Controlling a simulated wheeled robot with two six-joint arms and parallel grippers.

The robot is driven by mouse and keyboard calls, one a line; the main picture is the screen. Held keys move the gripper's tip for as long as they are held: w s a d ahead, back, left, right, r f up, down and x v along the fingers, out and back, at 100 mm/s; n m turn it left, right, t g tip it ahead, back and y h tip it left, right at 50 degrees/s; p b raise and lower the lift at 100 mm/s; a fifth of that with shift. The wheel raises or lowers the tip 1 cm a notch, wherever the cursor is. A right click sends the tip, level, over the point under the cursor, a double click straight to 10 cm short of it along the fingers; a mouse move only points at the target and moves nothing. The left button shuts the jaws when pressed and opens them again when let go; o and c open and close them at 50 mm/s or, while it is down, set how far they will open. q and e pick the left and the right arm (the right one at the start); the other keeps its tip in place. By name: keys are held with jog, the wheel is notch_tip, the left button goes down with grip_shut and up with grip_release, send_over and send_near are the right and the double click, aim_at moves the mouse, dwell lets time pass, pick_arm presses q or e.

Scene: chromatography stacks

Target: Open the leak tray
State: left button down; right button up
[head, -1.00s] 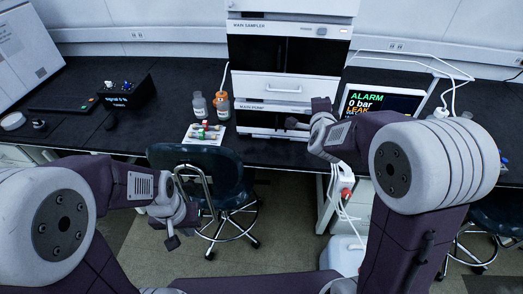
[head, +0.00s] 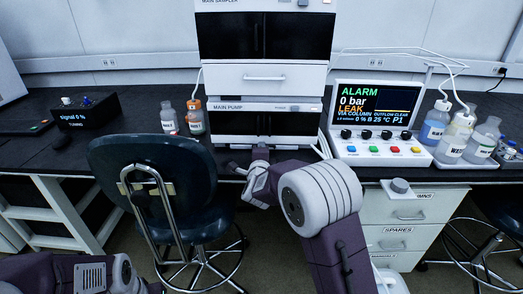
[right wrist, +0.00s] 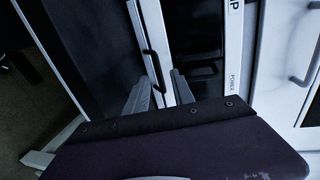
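The leak tray looks to be the low white strip (head: 292,141) under the MAIN PUMP module at the foot of the stack. In the right wrist view it is a narrow white front (right wrist: 157,35) with a dark bar handle (right wrist: 151,68). My right gripper (head: 246,163) is at the stack's base, in front of the strip. In the right wrist view its grey fingers (right wrist: 160,93) are apart, near the handle's end; I see no contact. The tray looks shut. My left arm shows at the lower left in the head view; its fingers are out of frame.
An alarm console (head: 376,120) reading LEAK stands right of the stack, with bottles (head: 457,135) beyond it. Two small bottles (head: 183,120) stand to its left. A dark chair (head: 150,180) is close in front, left of my right arm. A drawer cabinet (head: 405,215) stands right.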

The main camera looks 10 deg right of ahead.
jog(key=x, duration=0.6)
jog(key=shift+w+f, duration=0.1)
grip_shut()
dwell(1.1)
